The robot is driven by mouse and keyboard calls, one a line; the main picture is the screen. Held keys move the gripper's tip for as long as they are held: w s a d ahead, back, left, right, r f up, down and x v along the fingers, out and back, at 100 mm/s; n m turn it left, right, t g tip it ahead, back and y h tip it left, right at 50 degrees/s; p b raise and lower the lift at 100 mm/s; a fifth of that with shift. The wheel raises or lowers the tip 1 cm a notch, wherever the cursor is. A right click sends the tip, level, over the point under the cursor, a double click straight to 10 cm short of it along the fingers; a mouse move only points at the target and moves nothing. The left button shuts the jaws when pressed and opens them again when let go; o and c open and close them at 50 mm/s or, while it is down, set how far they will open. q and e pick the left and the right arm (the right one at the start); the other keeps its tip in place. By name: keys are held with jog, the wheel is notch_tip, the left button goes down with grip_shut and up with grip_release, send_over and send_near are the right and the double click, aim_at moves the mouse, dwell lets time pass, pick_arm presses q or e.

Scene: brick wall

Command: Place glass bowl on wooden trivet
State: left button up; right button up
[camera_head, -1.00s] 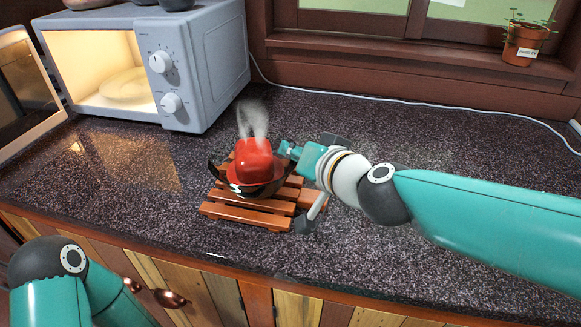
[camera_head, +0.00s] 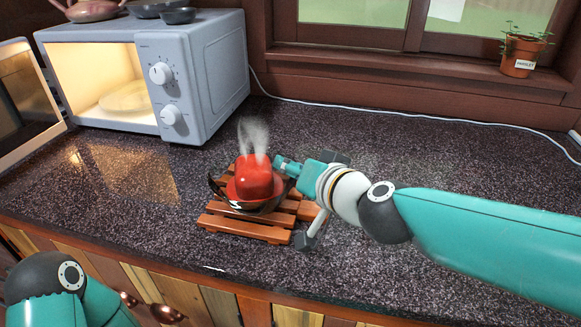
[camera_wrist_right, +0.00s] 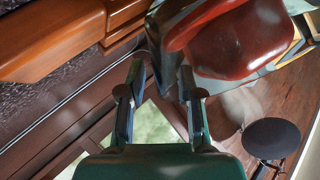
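A dark glass bowl (camera_head: 236,206) holds a steaming red lump (camera_head: 254,177) and sits over the slatted wooden trivet (camera_head: 240,230) on the counter. Its right side is partly hidden by my right gripper (camera_head: 280,161), which comes in from the right at the bowl's rim. In the right wrist view the right gripper's two fingers (camera_wrist_right: 158,80) are apart, with the bowl's dark edge (camera_wrist_right: 155,60) near and between their tips. Contact cannot be told. The red lump (camera_wrist_right: 235,40) fills the upper right there. My left gripper is out of view; only my left arm shows.
An open, lit microwave (camera_head: 205,75) stands at the back left with dishes (camera_head: 160,9) on top. A potted plant (camera_head: 521,56) is on the window sill, and a white cable (camera_head: 400,112) runs along the back wall. The counter's right side is clear.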

jog(key=p+v, duration=0.5)
jog(key=v, duration=0.7)
